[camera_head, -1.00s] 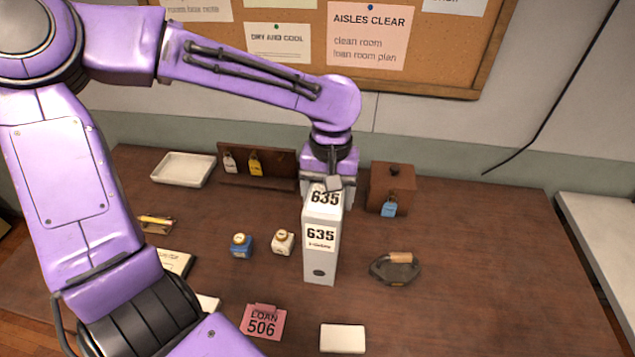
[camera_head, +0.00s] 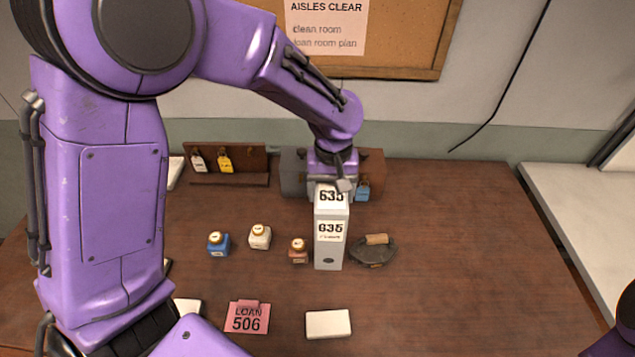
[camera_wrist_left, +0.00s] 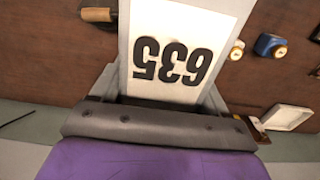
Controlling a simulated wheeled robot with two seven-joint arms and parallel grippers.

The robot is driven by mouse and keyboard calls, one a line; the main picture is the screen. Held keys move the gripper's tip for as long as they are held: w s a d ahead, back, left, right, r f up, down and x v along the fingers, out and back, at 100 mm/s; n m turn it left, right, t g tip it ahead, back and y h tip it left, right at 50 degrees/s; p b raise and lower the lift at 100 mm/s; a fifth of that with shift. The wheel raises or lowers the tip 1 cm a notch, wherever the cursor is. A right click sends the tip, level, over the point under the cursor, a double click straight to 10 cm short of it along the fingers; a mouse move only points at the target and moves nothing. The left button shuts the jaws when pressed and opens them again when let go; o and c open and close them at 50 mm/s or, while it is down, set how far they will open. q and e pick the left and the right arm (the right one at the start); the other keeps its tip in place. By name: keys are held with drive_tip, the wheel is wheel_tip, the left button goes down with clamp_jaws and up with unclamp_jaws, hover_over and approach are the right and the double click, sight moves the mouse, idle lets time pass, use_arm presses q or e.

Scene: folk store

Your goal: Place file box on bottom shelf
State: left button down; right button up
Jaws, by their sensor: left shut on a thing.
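The file box (camera_head: 329,246) is a tall grey box with white labels reading 635. It is upright over the dark wooden table (camera_head: 450,260); I cannot tell whether its base touches the top. My left gripper (camera_head: 333,184) is shut on the file box at its upper end, from above and behind. In the left wrist view the box's labelled top (camera_wrist_left: 178,50) fills the middle between the jaws. No bottom shelf can be made out in these views. A purple part of my other arm shows at the lower right edge, but its gripper is out of frame.
A pink LOAN 506 card (camera_head: 247,317) and white block (camera_head: 328,323) lie in front.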

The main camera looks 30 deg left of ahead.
use_arm(q)
drive_tip(key=shift+w+d+f, duration=0.3)
drive_tip(key=shift+w+f, duration=0.2)
drive_tip(key=shift+f, duration=0.05)
wheel_tip(320, 180, down, 3)
drive_tip(key=shift+w+d+f, duration=0.1)
drive_tip(key=shift+f, duration=0.1)
drive_tip(key=shift+c, duration=1.1)
unclamp_jaws()
drive_tip(key=shift+o, duration=1.1)
drive_tip(key=shift+s, duration=0.2)
